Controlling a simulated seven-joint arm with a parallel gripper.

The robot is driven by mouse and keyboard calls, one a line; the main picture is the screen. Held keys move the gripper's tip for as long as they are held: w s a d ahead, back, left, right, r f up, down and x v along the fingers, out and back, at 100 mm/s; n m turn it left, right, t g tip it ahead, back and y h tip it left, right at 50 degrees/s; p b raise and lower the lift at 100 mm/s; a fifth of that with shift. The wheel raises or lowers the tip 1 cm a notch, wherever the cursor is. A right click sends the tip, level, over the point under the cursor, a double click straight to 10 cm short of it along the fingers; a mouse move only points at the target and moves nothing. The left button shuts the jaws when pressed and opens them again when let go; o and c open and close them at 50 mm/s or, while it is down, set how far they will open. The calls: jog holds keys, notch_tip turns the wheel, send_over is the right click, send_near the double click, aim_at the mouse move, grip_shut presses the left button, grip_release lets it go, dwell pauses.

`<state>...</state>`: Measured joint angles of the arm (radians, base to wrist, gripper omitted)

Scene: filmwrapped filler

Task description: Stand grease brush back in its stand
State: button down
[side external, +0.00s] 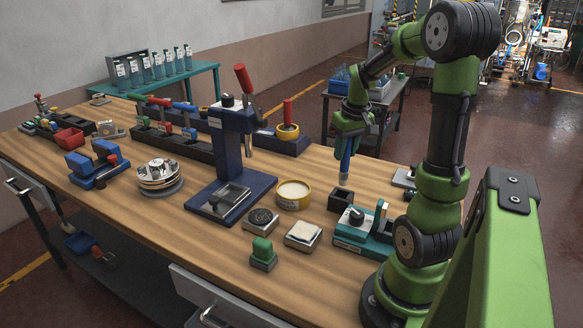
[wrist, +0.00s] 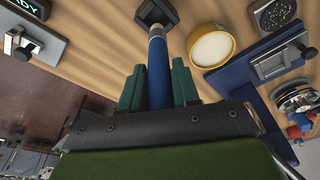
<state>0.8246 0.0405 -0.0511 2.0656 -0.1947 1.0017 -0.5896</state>
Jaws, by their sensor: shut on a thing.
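The grease brush (side external: 346,160) has a blue handle and a pale metal collar. My gripper (side external: 348,137) is shut on its handle and holds it roughly upright, collar end down. In the wrist view the blue handle (wrist: 158,78) shows between the two teal fingers of my gripper (wrist: 158,68). A small black square holder (side external: 340,202), which looks like the stand, sits on the bench just below the brush's lower end. It also shows in the wrist view (wrist: 150,12), beyond the collar. The bristles are not clearly visible, and I cannot tell whether the tip enters the holder.
A yellow round tin (side external: 293,195) with pale contents is left of the holder. A teal device (side external: 365,232) stands close in front. A blue press (side external: 236,160) with a red lever rises further left. A white-topped block (side external: 303,236) and a green-handled block (side external: 263,254) lie nearer the front edge.

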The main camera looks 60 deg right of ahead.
aim_at(343, 171)
jog(key=shift+f, duration=3.55)
jog(key=shift+f, duration=0.15)
jog(key=c, duration=0.8)
grip_release()
